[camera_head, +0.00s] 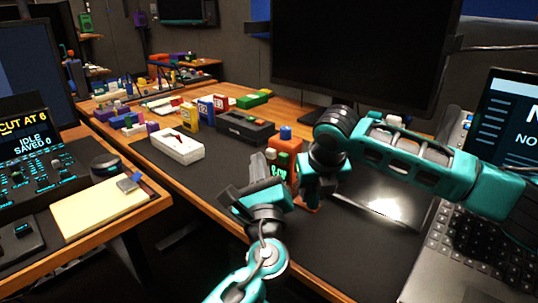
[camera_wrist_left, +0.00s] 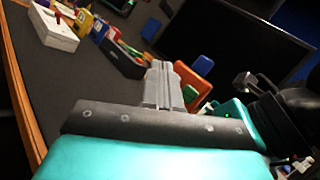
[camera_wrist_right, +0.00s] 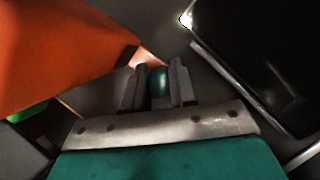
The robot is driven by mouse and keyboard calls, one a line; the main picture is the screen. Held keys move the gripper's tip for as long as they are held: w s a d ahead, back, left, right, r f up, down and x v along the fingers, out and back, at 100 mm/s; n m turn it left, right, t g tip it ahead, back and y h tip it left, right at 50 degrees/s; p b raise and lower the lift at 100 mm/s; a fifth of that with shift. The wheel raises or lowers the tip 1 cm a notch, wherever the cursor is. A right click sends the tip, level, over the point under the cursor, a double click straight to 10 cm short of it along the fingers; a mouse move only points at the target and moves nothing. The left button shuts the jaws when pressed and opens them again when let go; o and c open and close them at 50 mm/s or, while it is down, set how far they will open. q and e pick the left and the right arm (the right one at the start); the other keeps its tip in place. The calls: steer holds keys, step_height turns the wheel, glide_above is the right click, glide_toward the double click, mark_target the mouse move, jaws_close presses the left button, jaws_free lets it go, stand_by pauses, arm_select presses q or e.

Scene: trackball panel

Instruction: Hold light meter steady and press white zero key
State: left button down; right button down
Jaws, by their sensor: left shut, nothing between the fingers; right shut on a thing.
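An orange upright device (camera_head: 287,151) with a blue top and green parts stands on the dark mat, partly hidden by my grippers. It also shows in the left wrist view (camera_wrist_left: 193,78); a large orange surface fills the upper left of the right wrist view (camera_wrist_right: 55,55). I cannot tell whether it is the light meter. My left gripper (camera_head: 264,162) is shut and empty, its fingertips just left of the orange device. My right gripper (camera_head: 306,190) is at its right side, shut on a small teal round thing (camera_wrist_right: 159,82). No white zero key can be made out.
Coloured boxes stand behind. A monitor (camera_head: 350,45) is at the back, a laptop (camera_head: 470,250) at the right.

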arm_select(q)
steer(key=shift+w+d, duration=0.15)
stand_by(0.5)
steer(key=shift+w+d, duration=0.15)
steer(key=shift+w+d, duration=0.3)
steer(key=shift+w, duration=0.05)
stand_by(0.8)
stand_by(0.4)
steer(key=shift+s+a, duration=0.55)
steer(key=shift+s, duration=0.1)
steer(key=s+a, duration=0.1)
steer(key=s, duration=0.1)
steer(key=s+a, duration=0.1)
steer(key=a, duration=0.1)
steer(key=shift+s+a, duration=0.2)
steer(key=shift+s, duration=0.15)
stand_by(0.6)
